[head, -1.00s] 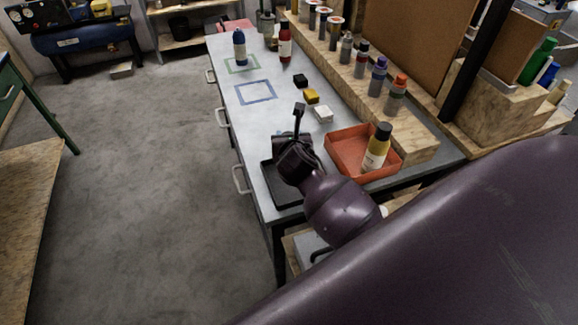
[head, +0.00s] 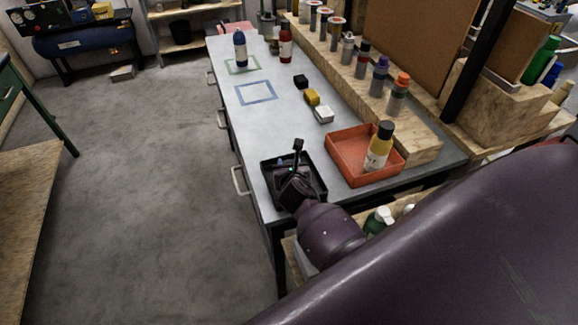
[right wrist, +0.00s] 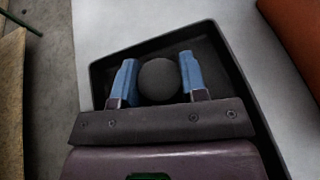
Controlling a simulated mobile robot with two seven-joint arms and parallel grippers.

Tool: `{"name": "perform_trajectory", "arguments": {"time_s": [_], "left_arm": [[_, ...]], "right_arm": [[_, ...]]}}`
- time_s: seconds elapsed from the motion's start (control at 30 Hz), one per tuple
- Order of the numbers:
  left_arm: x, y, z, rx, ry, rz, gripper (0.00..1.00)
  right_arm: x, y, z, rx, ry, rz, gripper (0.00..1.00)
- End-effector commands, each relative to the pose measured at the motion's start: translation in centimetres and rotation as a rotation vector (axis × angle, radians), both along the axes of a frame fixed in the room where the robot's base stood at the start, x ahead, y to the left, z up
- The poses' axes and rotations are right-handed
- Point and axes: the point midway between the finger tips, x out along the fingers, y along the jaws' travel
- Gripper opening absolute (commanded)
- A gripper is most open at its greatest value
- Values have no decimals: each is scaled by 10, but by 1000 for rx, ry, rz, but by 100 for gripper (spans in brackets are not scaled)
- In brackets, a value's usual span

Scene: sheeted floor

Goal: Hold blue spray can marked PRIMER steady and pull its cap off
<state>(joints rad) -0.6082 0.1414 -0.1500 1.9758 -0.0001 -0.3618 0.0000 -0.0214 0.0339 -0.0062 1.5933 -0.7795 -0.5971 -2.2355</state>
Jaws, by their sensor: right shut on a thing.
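The blue spray can (head: 240,50) stands upright at the far end of the grey bench, at the green taped square (head: 243,71). Its lettering is too small to read, and no gripper is near it. My right gripper (head: 297,178) is low over the black tray (head: 322,196) at the near end. In the right wrist view, its blue fingers (right wrist: 157,80) are shut on a dark round cap (right wrist: 158,80), with the tray (right wrist: 225,60) below. Whether the cap touches the tray floor I cannot tell. My left gripper is out of view.
An orange tray (head: 346,171) holding a yellow bottle (head: 379,148) is right of the black tray. Black, yellow and white blocks (head: 312,97) lie mid-bench. A red can (head: 285,47) stands beside the blue one. The blue taped square (head: 256,92) is empty.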

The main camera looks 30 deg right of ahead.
Motion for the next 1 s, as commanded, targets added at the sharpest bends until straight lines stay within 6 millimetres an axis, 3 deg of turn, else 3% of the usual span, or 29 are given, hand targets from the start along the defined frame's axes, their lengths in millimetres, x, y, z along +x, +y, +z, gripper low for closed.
{"name": "perform_trajectory", "arguments": {"time_s": [0.3,0.33,0.5,0.83,1.0], "left_arm": [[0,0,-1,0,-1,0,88],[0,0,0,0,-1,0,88],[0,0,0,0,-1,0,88],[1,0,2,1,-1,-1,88],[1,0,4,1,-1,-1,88]], "right_arm": [[0,0,-4,0,0,0,14],[0,0,-3,0,0,1,42],[0,0,-3,0,0,0,65],[0,0,1,2,-1,-1,65],[-17,8,8,0,0,1,65]]}}
